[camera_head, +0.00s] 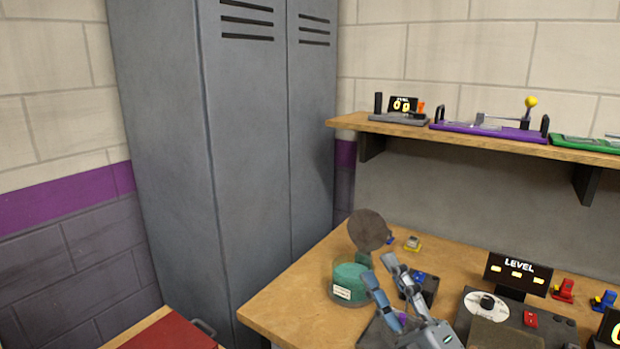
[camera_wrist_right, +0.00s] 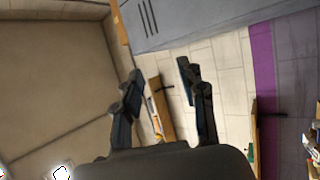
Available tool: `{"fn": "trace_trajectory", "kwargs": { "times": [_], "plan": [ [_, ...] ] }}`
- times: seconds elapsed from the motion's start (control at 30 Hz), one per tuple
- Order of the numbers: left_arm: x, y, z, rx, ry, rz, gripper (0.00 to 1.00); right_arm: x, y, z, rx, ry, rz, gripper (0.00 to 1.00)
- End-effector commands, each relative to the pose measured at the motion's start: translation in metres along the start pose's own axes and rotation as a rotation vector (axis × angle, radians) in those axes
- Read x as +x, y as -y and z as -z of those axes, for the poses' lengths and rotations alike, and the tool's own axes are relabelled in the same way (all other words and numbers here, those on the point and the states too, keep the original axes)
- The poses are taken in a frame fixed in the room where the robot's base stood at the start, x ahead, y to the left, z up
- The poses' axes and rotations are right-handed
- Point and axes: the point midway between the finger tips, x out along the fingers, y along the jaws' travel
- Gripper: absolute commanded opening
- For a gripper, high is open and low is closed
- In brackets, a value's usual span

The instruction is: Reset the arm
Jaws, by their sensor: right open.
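My right gripper (camera_head: 383,278) is over the left part of the wooden workbench in the head view, near a teal round container (camera_head: 349,283). Its two fingers are apart with nothing between them. The right wrist view also shows the open, empty fingers (camera_wrist_right: 160,80), with wall and ceiling behind them. A dark round disc (camera_head: 369,230) shows just behind the fingertips; I cannot tell what it rests on. My left gripper is in neither view.
A wooden shelf (camera_head: 349,121) with gadgets hangs above. Tall grey lockers (camera_head: 254,150) stand left of the bench. A red surface (camera_head: 170,335) is at lower left.

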Motion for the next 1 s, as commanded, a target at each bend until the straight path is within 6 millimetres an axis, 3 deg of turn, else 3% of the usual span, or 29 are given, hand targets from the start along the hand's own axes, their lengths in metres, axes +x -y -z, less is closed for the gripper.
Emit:
{"fn": "trace_trajectory", "kwargs": {
  "times": [0.03,0.13,0.2,0.3,0.43,0.6,0.87,1.0],
  "plan": [
    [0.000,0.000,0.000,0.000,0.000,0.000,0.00,-0.015,0.013,-0.023,0.103,0.139,0.030,0.41],
    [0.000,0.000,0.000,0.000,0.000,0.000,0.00,-0.056,0.044,-0.068,0.301,0.427,0.108,0.41],
    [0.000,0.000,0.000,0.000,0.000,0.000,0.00,-0.094,0.073,-0.091,0.430,0.627,0.179,0.41],
    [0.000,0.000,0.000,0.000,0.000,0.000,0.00,-0.158,0.114,-0.106,0.596,0.894,0.295,0.41],
    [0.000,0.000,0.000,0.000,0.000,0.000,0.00,-0.238,0.155,-0.098,0.763,1.184,0.452,0.41],
    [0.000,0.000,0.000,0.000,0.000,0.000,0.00,-0.318,0.183,-0.068,0.904,1.448,0.628,0.41],
    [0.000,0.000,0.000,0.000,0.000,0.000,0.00,-0.403,0.195,-0.011,1.040,1.728,0.860,0.41],
    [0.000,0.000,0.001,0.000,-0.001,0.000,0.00,-0.414,0.231,-0.023,1.034,1.743,0.877,0.41]
  ]
}}
